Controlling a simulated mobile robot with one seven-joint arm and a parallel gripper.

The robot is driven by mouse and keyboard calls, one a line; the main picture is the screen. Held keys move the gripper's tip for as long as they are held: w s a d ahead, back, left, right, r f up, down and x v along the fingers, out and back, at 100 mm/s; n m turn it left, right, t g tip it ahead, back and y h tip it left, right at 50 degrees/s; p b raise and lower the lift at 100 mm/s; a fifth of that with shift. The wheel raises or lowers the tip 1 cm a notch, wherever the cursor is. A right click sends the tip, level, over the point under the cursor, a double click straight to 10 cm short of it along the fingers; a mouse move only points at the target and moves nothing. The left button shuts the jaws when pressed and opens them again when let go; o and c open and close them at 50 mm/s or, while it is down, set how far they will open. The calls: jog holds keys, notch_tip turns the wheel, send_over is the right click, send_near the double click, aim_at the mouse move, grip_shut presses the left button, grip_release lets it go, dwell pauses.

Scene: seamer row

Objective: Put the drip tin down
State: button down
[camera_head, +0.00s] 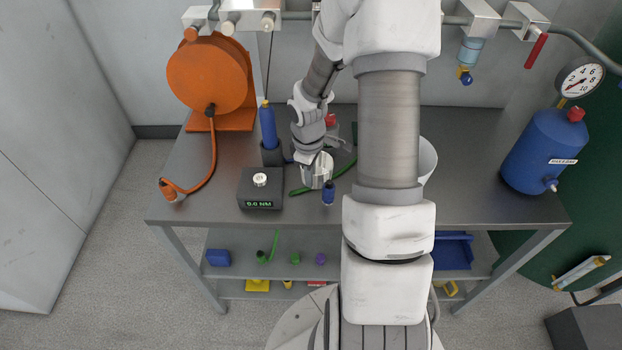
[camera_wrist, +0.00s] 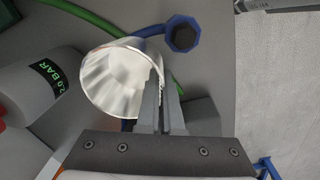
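The drip tin, a shiny silver cup (camera_head: 321,172), is at my gripper over the middle of the bench. In the wrist view the tin (camera_wrist: 115,82) fills the upper left of the middle. My gripper (camera_wrist: 162,92) has its two fingers close together at the tin's right wall, with the wall pinched between them. I cannot tell whether the tin's base touches the bench top (camera_head: 470,190). The fingertips are partly hidden in the head view.
A dark box reading 0.0 NM (camera_head: 262,190) stands left of the tin. A small blue fitting (camera_head: 328,192) is close in front. A green hose (camera_head: 344,170) runs beside it. A white bucket (camera_head: 428,160) stands right, partly behind my arm. The bench's right front is clear.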

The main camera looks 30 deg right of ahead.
jog(key=shift+f, duration=0.3)
jog(key=shift+f, duration=0.1)
jog(key=shift+f, duration=0.15)
jog(key=c, duration=1.1)
grip_release()
jog(key=shift+r, duration=0.2)
